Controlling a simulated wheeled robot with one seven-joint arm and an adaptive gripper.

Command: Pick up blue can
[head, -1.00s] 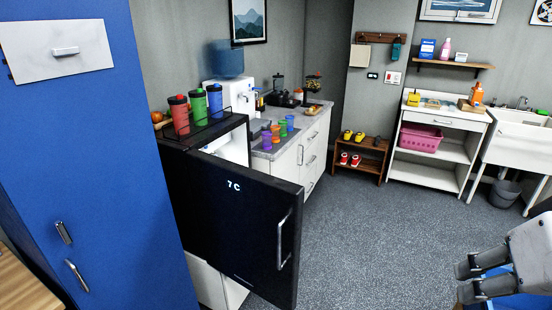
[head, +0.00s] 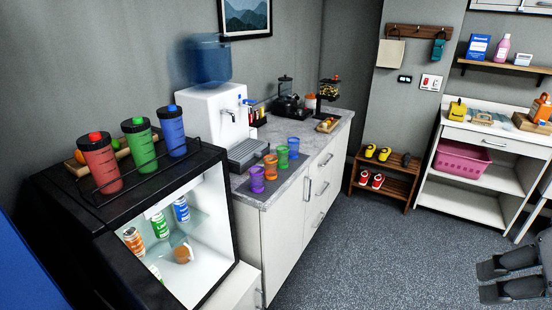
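A blue can (head: 181,209) with a white band stands upright on the glass shelf inside the small open black fridge (head: 75,215) at left. A green can (head: 159,223) and an orange can (head: 133,240) stand beside it on its left. My gripper (head: 486,281) is at the lower right edge of the head view, its two dark fingers apart and pointing left. It is empty and far from the fridge, over the floor. The fridge door is not clearly visible.
Red, green and blue bottles (head: 143,147) stand on the fridge top behind a low wire rail. Coloured cups (head: 270,167) and a water dispenser (head: 215,120) stand on the counter beside it. A shoe rack (head: 383,180) is at the back. The middle floor is clear.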

